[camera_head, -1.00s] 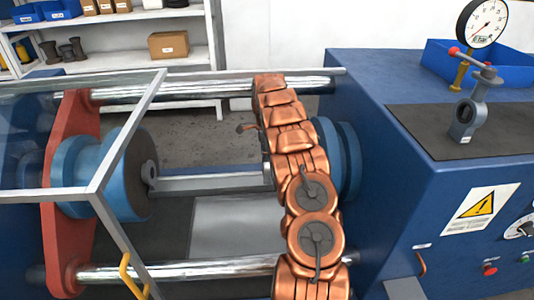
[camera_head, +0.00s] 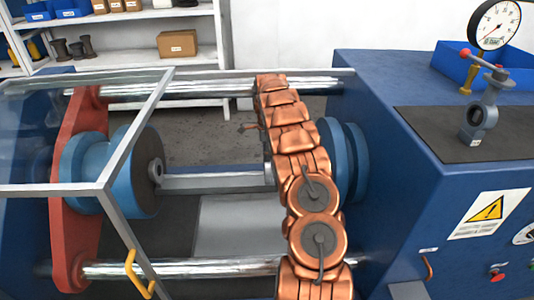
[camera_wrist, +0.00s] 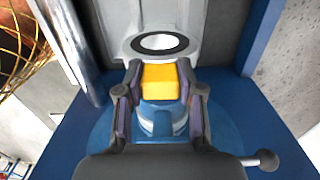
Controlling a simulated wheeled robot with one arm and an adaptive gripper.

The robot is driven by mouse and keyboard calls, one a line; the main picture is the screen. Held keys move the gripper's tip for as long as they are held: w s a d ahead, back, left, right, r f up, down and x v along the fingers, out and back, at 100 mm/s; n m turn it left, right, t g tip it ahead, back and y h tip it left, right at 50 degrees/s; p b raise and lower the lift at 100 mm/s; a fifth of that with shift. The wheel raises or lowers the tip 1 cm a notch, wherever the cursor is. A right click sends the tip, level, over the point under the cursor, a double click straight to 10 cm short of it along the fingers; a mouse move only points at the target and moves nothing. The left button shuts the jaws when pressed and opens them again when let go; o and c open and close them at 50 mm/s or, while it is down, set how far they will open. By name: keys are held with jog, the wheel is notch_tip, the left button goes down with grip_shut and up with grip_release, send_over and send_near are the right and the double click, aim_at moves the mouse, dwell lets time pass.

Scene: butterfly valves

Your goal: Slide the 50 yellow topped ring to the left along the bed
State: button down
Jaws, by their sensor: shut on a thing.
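In the wrist view a yellow block (camera_wrist: 160,81), the top of the ring, sits between the two fingers of my gripper (camera_wrist: 160,92). The fingers are shut on its sides. A blue rounded part (camera_wrist: 160,120) shows just below the yellow block. How much of it belongs to the ring cannot be told. In the head view my copper arm hides the gripper and the ring. The bed's polished rails show at the back (camera_head: 200,87) and front (camera_head: 190,269), with a grey bar (camera_head: 215,180) between them.
A red plate (camera_head: 70,215) and blue disc (camera_head: 135,185) stand at left under a clear-sided guard frame (camera_head: 140,110). Blue discs (camera_head: 358,160) and a blue housing (camera_head: 380,90) stand at right. A grey ring with a dark rim (camera_wrist: 160,43) shows beyond the yellow block.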

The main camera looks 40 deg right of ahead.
jog(key=shift+w+a, duration=0.45)
jog(key=shift+a, duration=0.15)
jog(key=shift+w+a, duration=0.45)
jog(key=shift+a, duration=0.1)
jog(key=shift+w+a, duration=0.2)
jog(key=shift+w, duration=0.05)
jog(key=shift+w+a, duration=0.2)
jog(key=shift+a, duration=0.1)
jog(key=shift+w+a, duration=0.3)
jog(key=shift+a, duration=0.05)
dwell(0.4)
